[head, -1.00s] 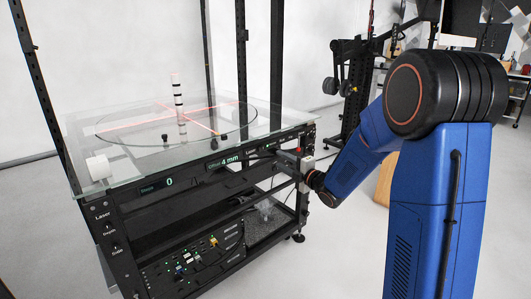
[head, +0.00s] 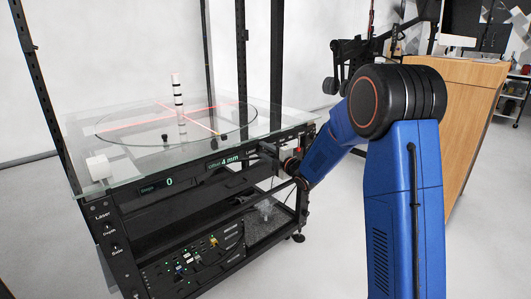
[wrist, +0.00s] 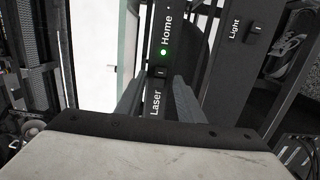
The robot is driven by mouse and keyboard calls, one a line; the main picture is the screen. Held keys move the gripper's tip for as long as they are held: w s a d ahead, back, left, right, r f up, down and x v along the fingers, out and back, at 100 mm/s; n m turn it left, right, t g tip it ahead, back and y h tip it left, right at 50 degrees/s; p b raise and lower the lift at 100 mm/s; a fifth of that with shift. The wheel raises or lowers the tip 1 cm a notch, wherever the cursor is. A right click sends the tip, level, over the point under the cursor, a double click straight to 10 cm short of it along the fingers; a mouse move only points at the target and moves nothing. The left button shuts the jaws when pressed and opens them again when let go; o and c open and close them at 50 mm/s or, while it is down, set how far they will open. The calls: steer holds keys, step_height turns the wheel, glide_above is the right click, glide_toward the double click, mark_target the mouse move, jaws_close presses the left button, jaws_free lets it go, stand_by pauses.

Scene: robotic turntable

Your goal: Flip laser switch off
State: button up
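The laser switch (wrist: 160,72) is a small dark rocker on the black front panel, beside the white "Laser" label and near a lit green light (wrist: 163,52). My gripper (wrist: 160,86) is open in the wrist view, with its two grey fingers apart and the "Laser" label showing between them. The switch lies just past the fingertips; I cannot tell whether they touch the panel. Red laser lines (head: 205,118) cross on the glass top.
The turntable bench (head: 120,180) has a glass top with a striped black-and-white post (head: 178,98) on it. A "Light" switch (wrist: 253,29) sits at upper right in the wrist view. A wooden cabinet (head: 470,110) stands behind my arm. The floor in front is clear.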

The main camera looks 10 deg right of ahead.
jaws_close()
steer(key=shift+a+m+h, duration=0.2)
steer(key=shift+m+h, duration=0.2)
steer(key=shift+h, duration=0.1)
steer(key=shift+t+h, duration=0.3)
steer(key=shift+t, duration=0.1)
jaws_free()
steer(key=shift+s, duration=0.1)
steer(key=v, duration=1.7)
steer(key=shift+s, duration=0.2)
